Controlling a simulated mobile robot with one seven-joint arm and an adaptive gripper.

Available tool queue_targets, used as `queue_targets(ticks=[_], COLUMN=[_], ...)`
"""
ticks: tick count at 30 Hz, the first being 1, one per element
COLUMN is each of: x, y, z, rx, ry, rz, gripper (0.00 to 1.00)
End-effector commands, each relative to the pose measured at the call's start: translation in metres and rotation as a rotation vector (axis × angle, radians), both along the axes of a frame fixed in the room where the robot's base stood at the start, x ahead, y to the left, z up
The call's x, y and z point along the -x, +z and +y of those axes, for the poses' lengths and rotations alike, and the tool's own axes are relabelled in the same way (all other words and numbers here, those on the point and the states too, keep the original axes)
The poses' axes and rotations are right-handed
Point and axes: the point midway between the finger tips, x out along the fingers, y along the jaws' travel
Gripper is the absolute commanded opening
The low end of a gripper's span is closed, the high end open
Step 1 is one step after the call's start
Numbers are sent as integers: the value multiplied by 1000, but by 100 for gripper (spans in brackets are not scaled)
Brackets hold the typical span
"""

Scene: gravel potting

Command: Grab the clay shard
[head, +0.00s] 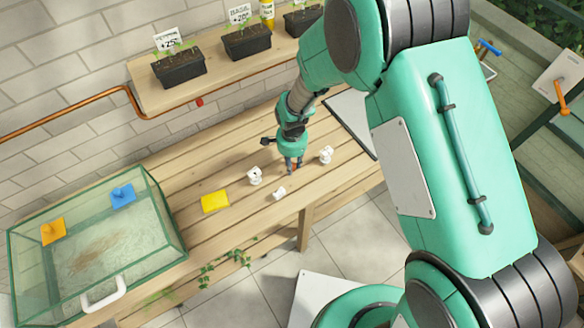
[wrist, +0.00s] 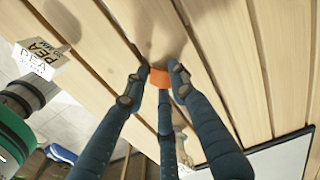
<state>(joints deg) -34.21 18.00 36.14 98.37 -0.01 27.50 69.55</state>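The clay shard is a small orange piece (wrist: 160,77) seen in the wrist view between the fingertips of my gripper (wrist: 159,80). My gripper's dark blue fingers close in from both sides of it and appear to touch it. A third finger comes up from below in the picture and covers part of it. In the head view my gripper (head: 293,164) points down at the wooden table, with a speck of orange at its fingertips. Whether the shard is clear of the tabletop is hard to tell.
Small white pieces (head: 254,175) stand on both sides of my gripper on the wooden table (head: 240,160); one (wrist: 40,58) reads PEA. A yellow square (head: 215,202) lies to the left. A glass tank (head: 180,225) stands at far left. A planter shelf (head: 215,75) hangs behind.

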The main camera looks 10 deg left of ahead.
Motion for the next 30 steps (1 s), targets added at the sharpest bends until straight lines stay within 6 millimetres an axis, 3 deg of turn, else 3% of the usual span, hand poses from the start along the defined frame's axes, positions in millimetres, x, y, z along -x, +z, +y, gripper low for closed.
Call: queue_targets(ticks=[14, 24, 30], x=[0, 0, 32], y=[4, 40, 41], z=[0, 0, -21], rx=[-1, -1, 0], ry=[0, 0, 0], rz=[-1, -2, 0], gripper=[15, 15, 15])
